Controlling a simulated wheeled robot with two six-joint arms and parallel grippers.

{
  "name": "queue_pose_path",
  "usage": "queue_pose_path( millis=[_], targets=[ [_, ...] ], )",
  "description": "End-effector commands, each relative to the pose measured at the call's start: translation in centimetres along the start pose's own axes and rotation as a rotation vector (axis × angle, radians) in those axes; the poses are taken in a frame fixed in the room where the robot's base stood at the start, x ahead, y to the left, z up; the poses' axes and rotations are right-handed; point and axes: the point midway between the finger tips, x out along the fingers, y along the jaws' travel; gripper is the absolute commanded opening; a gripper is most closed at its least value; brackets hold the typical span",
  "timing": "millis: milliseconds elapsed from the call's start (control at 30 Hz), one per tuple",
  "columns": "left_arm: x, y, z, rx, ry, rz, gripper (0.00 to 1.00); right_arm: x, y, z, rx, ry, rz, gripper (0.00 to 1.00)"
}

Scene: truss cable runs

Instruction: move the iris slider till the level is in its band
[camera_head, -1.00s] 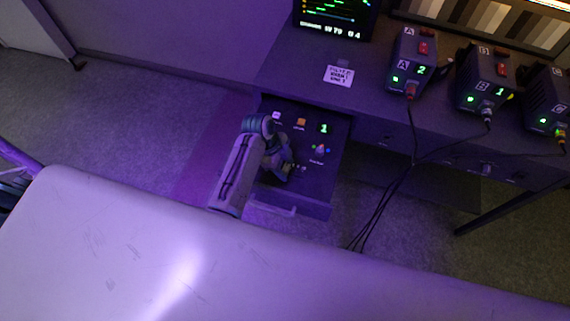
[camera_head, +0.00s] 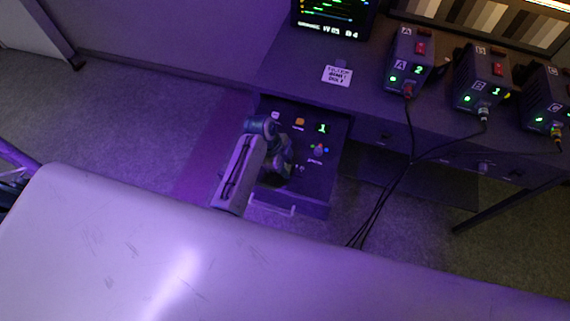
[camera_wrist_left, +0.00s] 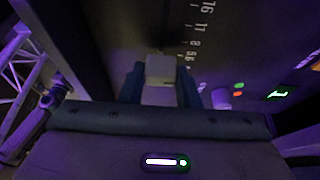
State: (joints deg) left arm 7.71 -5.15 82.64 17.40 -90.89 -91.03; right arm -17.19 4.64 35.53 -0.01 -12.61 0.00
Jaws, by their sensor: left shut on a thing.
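The iris slider's pale block-shaped knob (camera_wrist_left: 160,70) is between the dark fingers of my left gripper (camera_wrist_left: 160,88) in the left wrist view. The gripper is shut on it. A dark slot runs up from the knob, beside a white number scale (camera_wrist_left: 198,40). In the head view my left gripper (camera_head: 284,170) is over the control panel (camera_head: 318,185) in the open drawer, and the arm hides the slider there. The monitor (camera_head: 333,18) at the top shows coloured bars and a line of readout too small to read surely. My right gripper is not in view.
The panel carries a green digit 1 (camera_head: 322,128), an orange button (camera_head: 300,122) and small coloured lights. Boxes A (camera_head: 408,62), B (camera_head: 480,80) and C (camera_head: 545,98) stand on the desk with cables hanging down. A white note (camera_head: 337,76) lies left of them.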

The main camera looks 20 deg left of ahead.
Motion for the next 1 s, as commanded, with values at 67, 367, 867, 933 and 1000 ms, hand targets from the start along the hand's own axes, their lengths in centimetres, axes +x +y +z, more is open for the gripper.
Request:
queue_pose_path(
  millis=[67, 367, 867, 933, 1000],
  targets=[
    [0.0, -0.1, 0.0, 0.0, 0.0, -0.001, 0.0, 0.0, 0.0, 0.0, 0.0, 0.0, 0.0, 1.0],
    [0.0, 0.0, 0.0, 0.0, 0.0, -0.001, 0.51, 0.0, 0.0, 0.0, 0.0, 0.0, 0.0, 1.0],
    [-6.1, -0.1, 0.2, 0.002, -0.002, -0.005, 0.51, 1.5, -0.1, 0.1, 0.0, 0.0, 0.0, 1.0],
    [-7.5, -0.1, 0.1, 0.002, -0.001, -0.005, 0.51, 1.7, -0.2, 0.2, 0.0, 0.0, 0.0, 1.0],
    [-8.7, -0.1, 0.1, 0.001, -0.003, -0.005, 0.51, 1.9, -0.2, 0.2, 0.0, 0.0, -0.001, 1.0]
  ],
)
